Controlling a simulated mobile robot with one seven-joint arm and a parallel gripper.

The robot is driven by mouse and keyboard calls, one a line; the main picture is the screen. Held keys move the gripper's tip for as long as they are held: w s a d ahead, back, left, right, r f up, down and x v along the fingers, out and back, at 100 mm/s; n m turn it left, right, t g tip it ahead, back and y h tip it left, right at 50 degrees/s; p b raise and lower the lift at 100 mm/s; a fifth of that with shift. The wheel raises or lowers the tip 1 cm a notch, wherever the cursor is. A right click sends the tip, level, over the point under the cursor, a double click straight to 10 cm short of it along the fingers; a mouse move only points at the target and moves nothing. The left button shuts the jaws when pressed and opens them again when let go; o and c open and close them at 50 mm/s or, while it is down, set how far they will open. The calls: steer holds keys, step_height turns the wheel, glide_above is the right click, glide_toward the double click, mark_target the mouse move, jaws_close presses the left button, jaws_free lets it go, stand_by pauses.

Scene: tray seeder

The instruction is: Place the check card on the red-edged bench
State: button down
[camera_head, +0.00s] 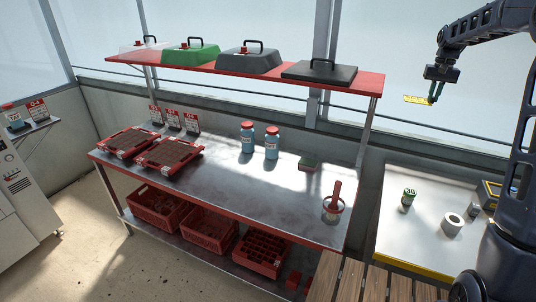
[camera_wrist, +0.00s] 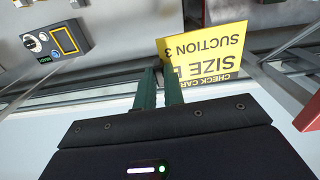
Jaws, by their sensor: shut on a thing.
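The yellow check card (camera_head: 417,99) is held in the air by my gripper (camera_head: 434,97), above and to the right of the red-edged bench (camera_head: 225,192). In the wrist view the card (camera_wrist: 208,52) lies at the tips of my gripper (camera_wrist: 165,72), which is shut on it. Its print shows upside down and reads "CHECK CARD", "SIZE" and "SUCTION 3"; part of the size line is hidden or cut off. The bench has a grey metal top with red edges, and the card is well apart from it.
A red shelf (camera_head: 345,80) with lids hangs above. The front middle is clear. A yellow-edged table (camera_head: 425,230) stands right.

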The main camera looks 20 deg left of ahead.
steer(key=s+a+r+n, duration=0.1)
steer(key=s+a+r, duration=0.4)
steer(key=a+r, duration=0.45)
steer(key=s+a+r, duration=0.5)
steer(key=a+r, duration=0.2)
steer(key=a, duration=0.5)
steer(key=s+a, duration=0.1)
steer(key=a, duration=0.2)
steer(key=s+a+f, duration=0.1)
steer(key=s+a, duration=0.1)
steer(key=a, duration=0.1)
steer(key=s+a+f, duration=0.1)
steer(key=a, duration=0.2)
steer(key=shift+s+a+f, duration=0.2)
steer(key=shift+s, duration=0.2)
steer(key=s+a+f, duration=0.4)
steer(key=a, duration=0.4)
steer(key=s+a+f, duration=0.4)
steer(key=a, duration=0.3)
steer(key=m, duration=0.2)
glide_above(247, 183)
step_height(247, 183, down, 30)
step_height(247, 183, down, 14)
steer(key=shift+f, duration=2.55)
